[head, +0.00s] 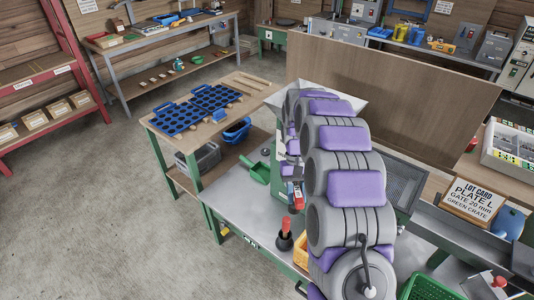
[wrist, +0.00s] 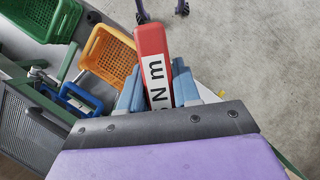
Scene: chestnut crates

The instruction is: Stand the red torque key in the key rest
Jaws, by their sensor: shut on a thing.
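The red torque key (wrist: 151,42) is between the two blue-grey fingers of my gripper (wrist: 157,74) in the wrist view. In the head view my gripper hangs over the grey metal bench (head: 239,198), partly hidden by my arm, with a bit of red showing there. I cannot pick out the key rest with certainty; a blue bracket-like piece (wrist: 84,98) beside the orange basket shows in the wrist view.
A dark, red-topped piece (head: 285,241) stands on the bench near my gripper. An orange basket (wrist: 107,54) and a green basket (wrist: 38,15) are close by. A tall wooden panel (head: 420,95) stands behind. The left floor is clear.

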